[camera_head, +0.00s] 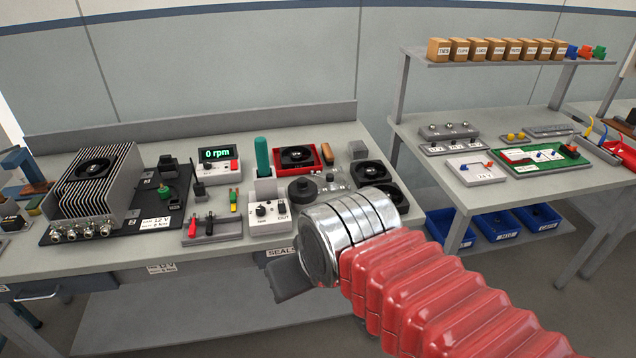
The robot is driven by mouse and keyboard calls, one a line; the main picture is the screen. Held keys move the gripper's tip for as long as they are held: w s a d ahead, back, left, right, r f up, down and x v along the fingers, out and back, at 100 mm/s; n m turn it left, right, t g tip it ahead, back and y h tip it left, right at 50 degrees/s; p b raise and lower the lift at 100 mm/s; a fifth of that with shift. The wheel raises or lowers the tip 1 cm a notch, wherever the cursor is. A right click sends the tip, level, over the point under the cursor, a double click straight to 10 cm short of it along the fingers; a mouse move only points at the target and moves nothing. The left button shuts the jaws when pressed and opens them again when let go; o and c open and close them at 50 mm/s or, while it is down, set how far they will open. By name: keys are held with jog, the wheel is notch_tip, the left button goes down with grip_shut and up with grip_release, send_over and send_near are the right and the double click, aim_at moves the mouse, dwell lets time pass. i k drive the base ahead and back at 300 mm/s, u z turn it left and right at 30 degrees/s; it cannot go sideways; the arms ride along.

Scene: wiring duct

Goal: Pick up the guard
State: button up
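I cannot pick out the guard for certain. A small, shiny, wire-like piece (337,181) lies on the bench between a dark round knob-like part (302,190) and the black fans, and it may be the guard. Its lower edge is close behind my silver wrist in the picture. One black fan (371,172) lies to its right, with a second fan (384,197) in front, partly hidden by my wrist. My gripper (287,280) shows as a dark grey block at the bench's front edge, left of my wrist. Its fingers cannot be made out, and nothing held is visible.
A red tray (318,162) holds another black fan. A finned heat-sink unit (97,185), an rpm meter (219,165) and a white control box (268,213) stand to the left. A second bench (455,190) with shelf stands right, blue bins (497,224) below. My arm hides the lower right.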

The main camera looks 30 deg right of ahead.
aim_at(330, 177)
jog(key=z, duration=0.05)
jog(key=i, duration=1)
jog(key=u, duration=0.05)
